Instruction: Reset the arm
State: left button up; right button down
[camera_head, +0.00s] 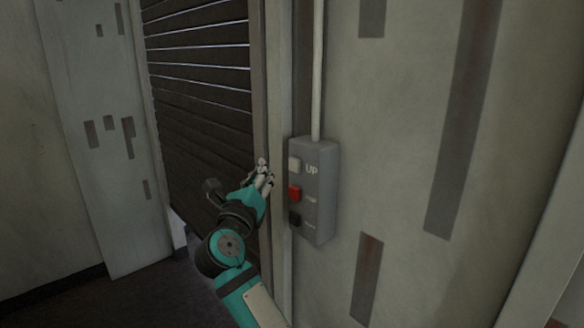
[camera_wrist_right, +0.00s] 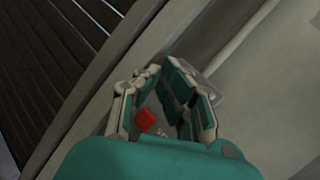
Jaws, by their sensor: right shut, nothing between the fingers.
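My right arm (camera_head: 230,245), teal and black, reaches up from the bottom of the head view. Its gripper (camera_head: 266,169) is shut and empty, just left of a grey control box on the wall. In the right wrist view the gripper's fingers (camera_wrist_right: 163,68) point at the wall, and a red button (camera_wrist_right: 146,121) shows between their inner sides. I cannot tell whether the fingertips touch anything. My left gripper is not in view.
The control box (camera_head: 322,190) has a white button (camera_head: 295,164) marked UP, a red button (camera_head: 294,193) and a black button (camera_head: 295,219). A conduit (camera_head: 317,70) rises from it. A dark slatted shutter (camera_head: 200,100) stands left. Floor (camera_head: 120,295) shows lower left.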

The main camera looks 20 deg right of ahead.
dwell(0.5)
jog(key=s+a+f+n+t+y+b, duration=0.15)
jog(key=f+n+y, duration=0.35)
jog(key=f+n, duration=1.05)
jog(key=s+a+f+n+y, duration=0.15)
jog(key=f+n+y, duration=0.45)
jog(key=f, duration=1.8)
jog(key=s+a+f+n+g+y, duration=0.15)
jog(key=s+f+n, duration=0.25)
jog(key=f, duration=0.5)
jog(key=s+f+n+g+y, duration=0.15)
jog(key=s+f+n, duration=0.25)
jog(key=f, duration=0.4)
jog(key=s+d+f+n+g+b, duration=0.25)
jog(key=s+f+n+g, duration=0.45)
jog(key=s+f, duration=1.55)
jog(key=s+d+f+n+g, duration=0.1)
jog(key=s+d+f+g, duration=0.1)
jog(key=s, duration=0.6)
jog(key=s+d+f+n+g+h, duration=0.1)
jog(key=s+d+f+g, duration=0.2)
jog(key=s, duration=0.6)
jog(key=s+d+f+n+g+h, duration=0.1)
jog(key=s+d+f+g, duration=0.1)
jog(key=s, duration=0.7)
jog(key=shift+s+d+f+n, duration=0.25)
jog(key=shift+f+n, duration=0.1)
